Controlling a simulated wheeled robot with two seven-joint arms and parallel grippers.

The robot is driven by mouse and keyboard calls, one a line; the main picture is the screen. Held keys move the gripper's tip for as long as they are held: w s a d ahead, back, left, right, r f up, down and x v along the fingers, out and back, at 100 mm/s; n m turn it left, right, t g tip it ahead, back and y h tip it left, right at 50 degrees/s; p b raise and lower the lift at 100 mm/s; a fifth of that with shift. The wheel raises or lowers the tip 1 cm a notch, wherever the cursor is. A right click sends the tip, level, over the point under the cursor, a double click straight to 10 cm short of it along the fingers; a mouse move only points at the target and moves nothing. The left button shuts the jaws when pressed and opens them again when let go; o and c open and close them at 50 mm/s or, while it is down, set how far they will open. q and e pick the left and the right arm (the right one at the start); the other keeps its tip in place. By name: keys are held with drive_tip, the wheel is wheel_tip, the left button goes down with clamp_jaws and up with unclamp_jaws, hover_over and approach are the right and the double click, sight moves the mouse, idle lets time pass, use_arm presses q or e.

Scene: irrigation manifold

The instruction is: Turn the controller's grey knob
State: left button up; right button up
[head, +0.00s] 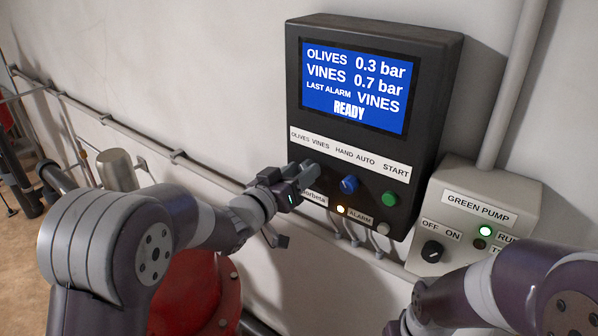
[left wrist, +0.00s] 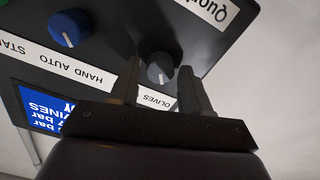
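The controller (head: 437,120) is a dark box on the wall with a lit blue screen reading OLIVES 0.3 bar, VINES 0.7 bar, LAST ALARM VINES, READY. Its grey knob (left wrist: 159,67), beside the OLIVES label, shows in the left wrist view with a small pale mark on its label side. My left gripper (left wrist: 160,70) is open, with one finger on each side of the knob; I cannot tell whether they touch it. In the head view the left gripper (head: 308,172) is at the controller's lower left and mostly hides the knob.
A blue HAND/AUTO knob (head: 349,185) and a green START button (head: 390,199) sit right of the gripper. An amber ALARM lamp (head: 340,209) glows below. The green pump box (head: 520,200) stands at right, its black OFF/ON knob (head: 432,251) near my right arm.

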use_arm(q)
drive_tip(key=shift+d, duration=0.1)
drive_tip(key=c, duration=0.7)
drive_tip(key=shift+f+m+b, duration=0.15)
drive_tip(key=shift+m+b, duration=6.75)
drive_tip(key=shift+b, duration=0.3)
drive_tip(key=o, duration=1.1)
drive_tip(key=shift+s, duration=0.1)
